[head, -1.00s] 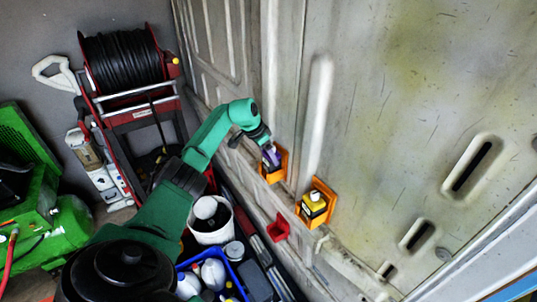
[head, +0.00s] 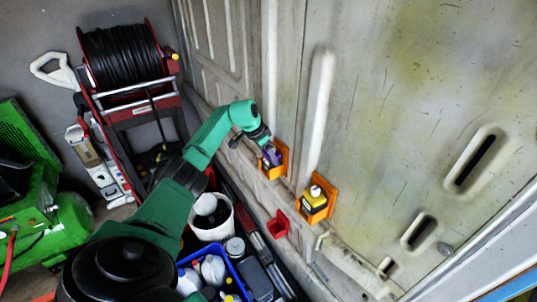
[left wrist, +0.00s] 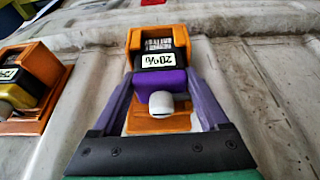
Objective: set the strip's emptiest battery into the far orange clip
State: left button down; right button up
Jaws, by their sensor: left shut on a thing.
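My left gripper (head: 268,147) is shut on a purple battery (left wrist: 172,82) with a black band, a white knob and a label that reads 20%. The battery sits at the far orange clip (head: 282,158), its labelled end between the clip's sides in the left wrist view (left wrist: 181,37). The fingers are on both sides of the battery, and I cannot tell whether it is fully seated. A yellow battery (head: 314,199) with a black band sits in the nearer orange clip (head: 329,194). Its label in the left wrist view is hard to read. My right gripper is out of view.
Both clips are on a dirty pale wall panel (head: 400,110). A small red holder (head: 279,225) is on the wall below. A white bucket (head: 211,228) and a blue crate (head: 235,272) stand under my left arm, with a hose reel (head: 120,62) behind.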

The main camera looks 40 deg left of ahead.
pick_arm(q)
grip_release()
jog(key=shift+s, duration=0.1)
jog(key=b+v, duration=0.4)
jog(key=v, duration=1)
jog(key=shift+r, duration=0.35)
